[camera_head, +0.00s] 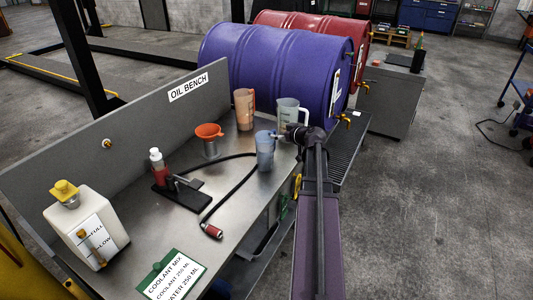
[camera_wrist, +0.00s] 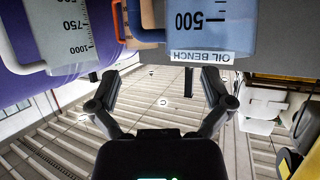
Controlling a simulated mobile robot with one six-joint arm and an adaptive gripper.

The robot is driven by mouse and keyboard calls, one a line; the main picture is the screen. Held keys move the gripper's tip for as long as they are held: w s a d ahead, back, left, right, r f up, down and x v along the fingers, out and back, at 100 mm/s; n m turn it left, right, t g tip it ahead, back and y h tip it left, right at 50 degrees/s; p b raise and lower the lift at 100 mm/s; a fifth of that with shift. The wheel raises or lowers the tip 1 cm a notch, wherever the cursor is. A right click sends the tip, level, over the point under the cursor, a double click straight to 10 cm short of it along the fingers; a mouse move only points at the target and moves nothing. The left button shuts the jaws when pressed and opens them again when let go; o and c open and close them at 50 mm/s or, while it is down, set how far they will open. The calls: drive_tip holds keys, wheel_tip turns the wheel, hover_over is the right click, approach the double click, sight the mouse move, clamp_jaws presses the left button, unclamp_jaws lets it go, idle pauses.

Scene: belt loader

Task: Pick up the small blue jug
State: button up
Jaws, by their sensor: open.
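The small blue jug (camera_head: 265,152) stands upright on the metal bench, near its right edge. In the wrist view a translucent blue jug with a 500 mark (camera_wrist: 208,25) fills the top right, partly cut off by the frame. My gripper (camera_head: 284,136) is at the right of the jug in the head view, close to its rim; contact cannot be told there. In the wrist view my gripper's two fingers (camera_wrist: 160,92) are spread apart with nothing between them, and the jug lies beyond them.
A larger clear jug (camera_head: 288,112) stands just behind the blue one, and an orange-tinted jug (camera_head: 244,108) further left. A purple drum (camera_head: 275,65) lies behind.

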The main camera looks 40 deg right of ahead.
idle(0.3)
drive_tip(key=b+x, duration=0.2)
drive_tip(key=x, duration=0.3)
drive_tip(key=shift+w, duration=0.1)
drive_tip(key=shift+c, duration=0.2)
idle(0.4)
clamp_jaws()
